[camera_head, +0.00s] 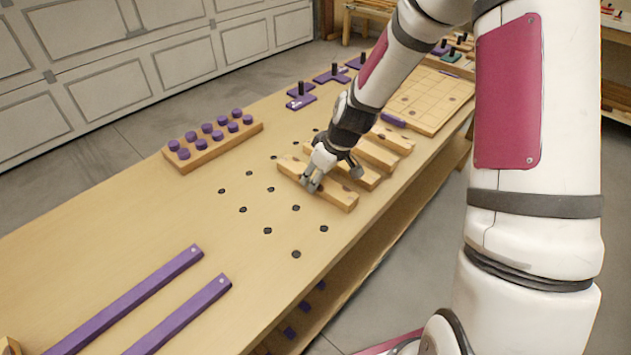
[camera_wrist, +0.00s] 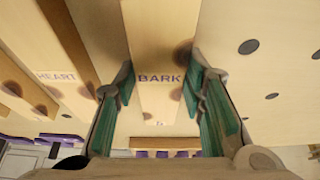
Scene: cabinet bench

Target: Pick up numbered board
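Several light wooden boards lie side by side on the bench. The nearest board (camera_head: 336,194) has my gripper (camera_head: 311,184) over its left half. In the wrist view this board (camera_wrist: 160,103) reads "BARK" and has brown spots. My gripper (camera_wrist: 160,82) is open, with one teal-padded finger on each side of the board, close to its edges. I cannot tell whether the pads touch the wood. The board appears to rest on the bench. A neighbouring board reading "HEART" (camera_wrist: 58,77) lies to the left in the wrist view. No numerals are readable.
The bench (camera_head: 200,235) has several dark holes near the boards. A wooden block with purple pegs (camera_head: 212,140) stands at the back. Two purple bars (camera_head: 185,312) lie front left. A gridded wooden board (camera_head: 425,100) and purple bases with black posts (camera_head: 301,95) are farther along.

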